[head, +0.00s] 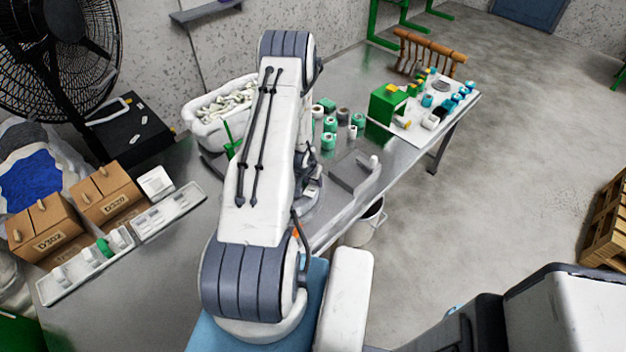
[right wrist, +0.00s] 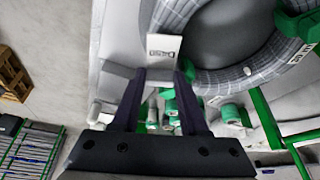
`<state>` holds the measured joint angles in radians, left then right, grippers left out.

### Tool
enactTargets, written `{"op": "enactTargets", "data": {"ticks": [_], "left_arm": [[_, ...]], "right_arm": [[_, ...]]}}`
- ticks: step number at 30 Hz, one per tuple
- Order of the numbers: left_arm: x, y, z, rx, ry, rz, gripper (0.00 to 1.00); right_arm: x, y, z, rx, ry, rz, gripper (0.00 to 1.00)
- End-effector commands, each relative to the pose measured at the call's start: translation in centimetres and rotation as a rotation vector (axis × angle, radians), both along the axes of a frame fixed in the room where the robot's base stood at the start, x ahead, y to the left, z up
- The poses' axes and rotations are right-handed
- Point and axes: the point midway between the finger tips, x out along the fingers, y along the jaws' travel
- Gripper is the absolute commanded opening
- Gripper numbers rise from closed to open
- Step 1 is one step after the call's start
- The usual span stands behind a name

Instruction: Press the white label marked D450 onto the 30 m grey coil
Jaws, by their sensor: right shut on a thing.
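In the right wrist view my right gripper (right wrist: 160,76) is shut on the white label (right wrist: 163,46), whose printing reads D450 and appears turned over in the picture. The label stands out past the fingertips, in front of the grey coil (right wrist: 205,78). I cannot tell whether it touches the coil. The coil has grey ribbed turns and green ties (right wrist: 297,22). A small white tag (right wrist: 300,54) at its right seems to read 30 M. The coil cannot be made out in the head view. My left gripper is not visible in either view.
In the head view a metal table (head: 185,165) carries cardboard boxes (head: 108,192), a white bin (head: 215,128), green rolls (head: 328,140) and a green box (head: 386,103). A fan (head: 60,50) stands at the left.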

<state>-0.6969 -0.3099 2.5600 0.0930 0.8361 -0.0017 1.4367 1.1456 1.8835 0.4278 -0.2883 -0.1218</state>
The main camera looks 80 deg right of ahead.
Motion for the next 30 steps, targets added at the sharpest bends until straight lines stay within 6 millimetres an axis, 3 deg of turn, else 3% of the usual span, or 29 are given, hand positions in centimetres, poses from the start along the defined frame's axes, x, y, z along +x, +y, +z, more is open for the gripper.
{"op": "enactTargets", "data": {"ticks": [30], "left_arm": [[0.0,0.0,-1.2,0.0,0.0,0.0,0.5]], "right_arm": [[0.1,0.2,-1.3,0.0,0.0,0.0,0.0]]}}
